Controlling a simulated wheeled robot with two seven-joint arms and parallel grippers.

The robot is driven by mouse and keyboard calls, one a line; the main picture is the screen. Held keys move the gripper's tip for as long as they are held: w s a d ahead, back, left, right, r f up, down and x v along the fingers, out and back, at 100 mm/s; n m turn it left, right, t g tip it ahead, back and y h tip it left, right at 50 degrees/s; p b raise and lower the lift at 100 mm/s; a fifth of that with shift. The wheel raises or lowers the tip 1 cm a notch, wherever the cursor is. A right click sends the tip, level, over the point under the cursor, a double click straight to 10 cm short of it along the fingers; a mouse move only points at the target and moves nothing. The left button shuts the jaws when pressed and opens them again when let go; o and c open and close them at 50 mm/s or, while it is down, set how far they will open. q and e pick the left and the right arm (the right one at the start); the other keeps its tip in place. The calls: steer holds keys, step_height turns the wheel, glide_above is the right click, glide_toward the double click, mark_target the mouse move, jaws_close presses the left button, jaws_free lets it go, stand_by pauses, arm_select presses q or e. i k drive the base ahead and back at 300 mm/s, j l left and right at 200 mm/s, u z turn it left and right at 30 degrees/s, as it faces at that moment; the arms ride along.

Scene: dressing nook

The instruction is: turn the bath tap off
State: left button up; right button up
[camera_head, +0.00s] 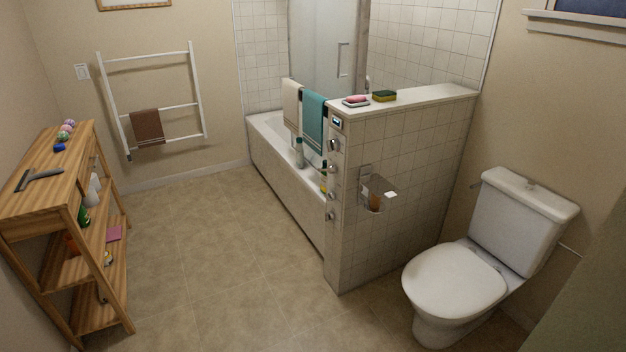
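The white bathtub (282,190) stands behind a tiled half wall, its long side facing the open floor. On the narrow end of the half wall is a column of several round metal knobs, the upper one (334,145) just below a small lit display (337,122). A lower knob (331,193) sits further down the same end. I cannot tell which knob is the bath tap or how it is turned. No running water can be made out, and much of the tub's inside is hidden by the half wall and towels. Neither of my grippers is in view.
A tiled half wall (410,150) carries soap and a sponge on top. A toilet (455,280) stands to its right. A wooden shelf (45,200) with small items is at the left. The tiled floor (210,250) between is clear. Towels (313,120) hang beside the tub.

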mark_target(333, 168)
steer(key=i+z, duration=0.1)
steer(key=i, duration=0.15)
steer(key=i+j+u, duration=0.4)
steer(key=j, duration=0.25)
steer(key=i+j+u, duration=0.4)
steer(key=i+j, duration=0.15)
steer(key=i+z, duration=0.4)
steer(key=i+j+z, duration=0.1)
steer(key=i+z, duration=0.25)
steer(key=i, duration=0.15)
steer(key=i+j+z, duration=0.25)
steer(key=i+z, duration=0.15)
steer(key=i, duration=0.05)
